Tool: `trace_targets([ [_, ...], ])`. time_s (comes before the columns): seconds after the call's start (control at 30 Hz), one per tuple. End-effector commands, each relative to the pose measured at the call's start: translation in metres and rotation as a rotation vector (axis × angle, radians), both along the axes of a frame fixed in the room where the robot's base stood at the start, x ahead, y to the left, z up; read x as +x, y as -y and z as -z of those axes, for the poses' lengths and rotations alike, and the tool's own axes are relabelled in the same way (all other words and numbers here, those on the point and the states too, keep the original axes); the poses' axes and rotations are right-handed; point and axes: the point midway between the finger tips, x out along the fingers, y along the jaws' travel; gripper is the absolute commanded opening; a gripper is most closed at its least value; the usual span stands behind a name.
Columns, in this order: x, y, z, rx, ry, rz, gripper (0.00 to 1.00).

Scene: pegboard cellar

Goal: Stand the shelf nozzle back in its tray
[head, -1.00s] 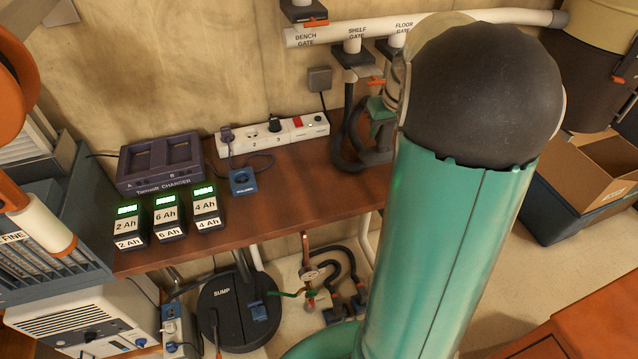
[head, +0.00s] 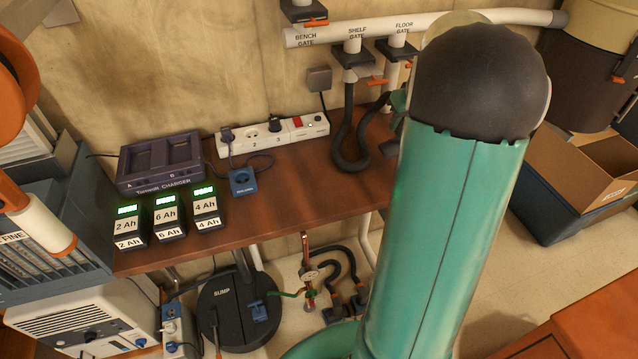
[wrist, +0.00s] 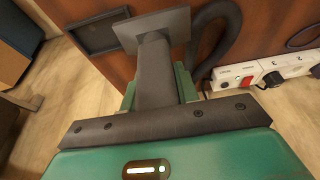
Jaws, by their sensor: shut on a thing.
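My gripper (wrist: 157,88) is shut on the grey shelf nozzle (wrist: 155,68), with a green finger on each side of its tube. The nozzle's flat rectangular head (wrist: 152,29) points away from my gripper, over the brown shelf top. The dark, shallow, square tray (wrist: 95,32) lies near the shelf's edge, left of the nozzle head in the wrist view. The head overlaps the tray's right side in the picture; I cannot tell the gap. In the head view my arm hides the tray, the nozzle and most of my gripper.
A black hose (head: 350,145) hangs from the shelf gate (head: 352,50) and also curves right of the nozzle in the wrist view (wrist: 222,35). A power strip (head: 272,132), charger (head: 160,163) and several battery packs (head: 165,215) occupy the shelf's left. The shelf's middle (head: 310,190) is clear.

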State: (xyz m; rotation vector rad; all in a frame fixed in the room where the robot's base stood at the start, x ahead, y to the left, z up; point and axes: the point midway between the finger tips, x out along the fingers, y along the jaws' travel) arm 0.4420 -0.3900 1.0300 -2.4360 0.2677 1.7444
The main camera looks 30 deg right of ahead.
Motion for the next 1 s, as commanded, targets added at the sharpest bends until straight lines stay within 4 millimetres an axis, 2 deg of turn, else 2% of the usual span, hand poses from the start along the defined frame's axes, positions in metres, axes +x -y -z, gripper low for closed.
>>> trace_targets([
  [1.0,-0.005,0.065,-0.001,-0.001,0.001,0.002,0.0],
])
